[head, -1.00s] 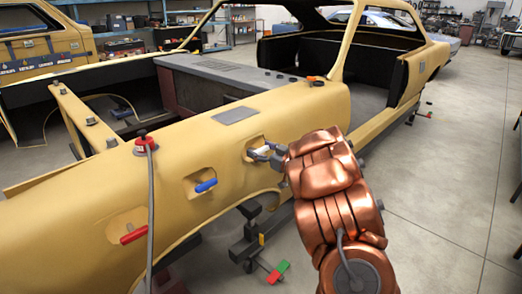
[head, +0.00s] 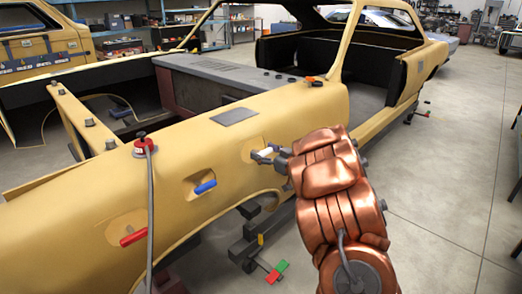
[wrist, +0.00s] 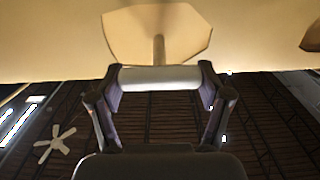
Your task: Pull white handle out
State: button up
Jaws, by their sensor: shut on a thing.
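The white handle (head: 264,152) sits at a recess in the side of the yellow car shell (head: 226,140). In the wrist view the white handle (wrist: 158,78) is a horizontal bar on a short stem (wrist: 158,48) that runs to the recess plate (wrist: 158,28). My gripper (head: 268,154) has its fingers at the two ends of the bar, and it is shut on the handle. In the wrist view my gripper (wrist: 158,84) spans the whole bar. In the head view my fingers partly hide the handle.
A blue handle (head: 205,187) and a red handle (head: 134,236) stick out of the same panel to the left. A grey rod (head: 151,205) rises in front of the panel. A stand with a red and green piece (head: 277,272) is on the floor below. The floor (head: 435,190) at right is clear.

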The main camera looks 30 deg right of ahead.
jog(key=shift+f, duration=0.15)
jog(key=o, duration=1.4)
jog(key=shift+s+d, duration=0.1)
jog(key=shift+s, duration=0.05)
jog(key=shift+o, duration=1.2)
jog(key=v, duration=1.2)
